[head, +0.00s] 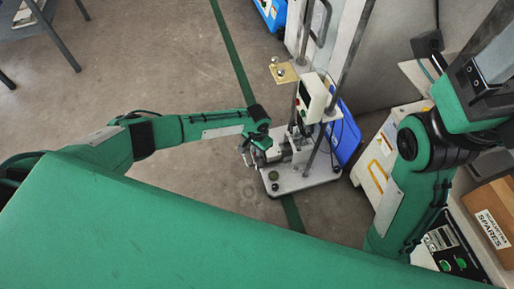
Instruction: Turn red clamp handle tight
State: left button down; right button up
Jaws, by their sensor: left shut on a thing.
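The tile tester (305,177) stands on the floor at the centre, a grey base plate with an upright frame and a white control box (313,97). My left gripper (252,155) is at the left side of its clamp, low over the plate, and is shut on a part there. No red shows between the fingers. The red clamp handle is hidden or too small to make out at the gripper. My right arm bends up at the right edge, and its gripper is outside the picture.
A blue case (346,132) stands just right of the tester. A white and yellow case (382,160) and a cardboard spares box (492,222) are farther right. A yellow plate (283,73) with a knob is behind the tester.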

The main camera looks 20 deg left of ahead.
pick_arm(q)
jog(key=m, duration=0.2)
jog(key=shift+m+p, duration=0.3)
jog(key=m, duration=0.3)
jog(key=c, duration=1.8)
grip_release()
jog(key=shift+o, duration=0.2)
notch_tip(320, 180, up, 7)
jog(key=p, duration=0.8)
